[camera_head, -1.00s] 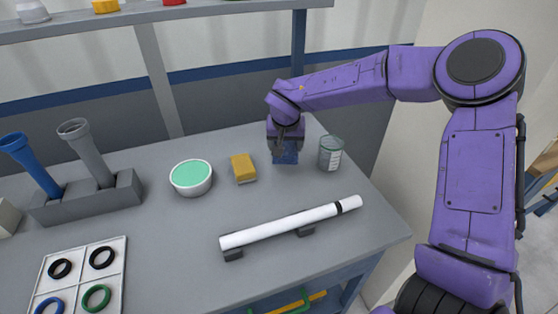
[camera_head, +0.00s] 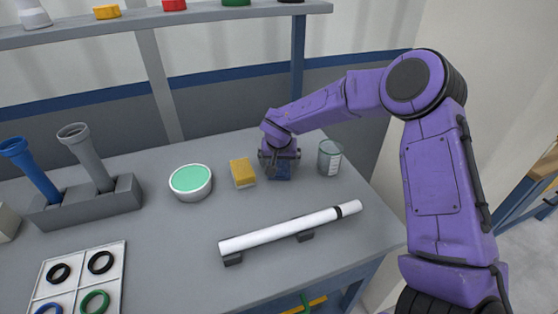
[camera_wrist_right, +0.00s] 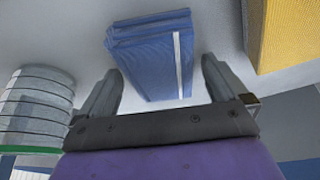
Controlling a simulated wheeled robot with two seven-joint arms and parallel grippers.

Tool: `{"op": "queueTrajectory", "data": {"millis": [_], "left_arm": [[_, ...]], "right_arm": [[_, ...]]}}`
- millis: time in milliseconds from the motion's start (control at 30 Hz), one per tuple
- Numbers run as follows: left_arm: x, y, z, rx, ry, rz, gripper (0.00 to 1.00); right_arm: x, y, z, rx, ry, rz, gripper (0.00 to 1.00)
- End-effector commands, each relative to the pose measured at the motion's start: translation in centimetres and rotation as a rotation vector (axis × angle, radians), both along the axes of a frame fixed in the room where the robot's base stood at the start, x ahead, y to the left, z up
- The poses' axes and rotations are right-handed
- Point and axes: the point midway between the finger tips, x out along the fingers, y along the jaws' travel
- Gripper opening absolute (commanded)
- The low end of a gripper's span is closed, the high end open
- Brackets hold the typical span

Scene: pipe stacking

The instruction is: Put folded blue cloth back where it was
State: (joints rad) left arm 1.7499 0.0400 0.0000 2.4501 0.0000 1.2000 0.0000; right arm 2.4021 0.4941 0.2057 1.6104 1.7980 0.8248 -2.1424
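The folded blue cloth (camera_head: 281,173) is at the back right of the workbench, between the yellow sponge and the glass beaker. My right gripper (camera_head: 279,163) is right over it and hides part of it. In the right wrist view, the cloth (camera_wrist_right: 150,45) shows as a layered blue stack with a white stripe. The fingers of my right gripper (camera_wrist_right: 162,75) are spread apart on either side of it, with a visible gap at the right finger. The cloth appears to rest on the grey tabletop. My left gripper is not in view.
The yellow sponge (camera_head: 242,172) is close on the left and the glass beaker (camera_head: 329,158) close on the right. A white pipe (camera_head: 285,230) lies on supports in front. A green-filled bowl (camera_head: 190,182), a pipe holder (camera_head: 90,205) and a ring tray (camera_head: 112,275) are further left.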

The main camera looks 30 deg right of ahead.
Motion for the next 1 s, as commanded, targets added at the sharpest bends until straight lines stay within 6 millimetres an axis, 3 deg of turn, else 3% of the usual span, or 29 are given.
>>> {"op": "queueTrajectory", "data": {"millis": [267,700,1000], "left_arm": [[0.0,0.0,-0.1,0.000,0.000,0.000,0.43],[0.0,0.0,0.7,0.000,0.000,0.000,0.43],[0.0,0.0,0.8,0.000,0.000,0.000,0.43]], "right_arm": [[0.0,0.1,0.6,0.000,-0.002,-0.001,0.99],[-3.2,2.3,10.0,0.001,-0.003,0.000,0.99],[-3.8,2.7,11.5,0.000,0.000,0.000,0.99]]}}
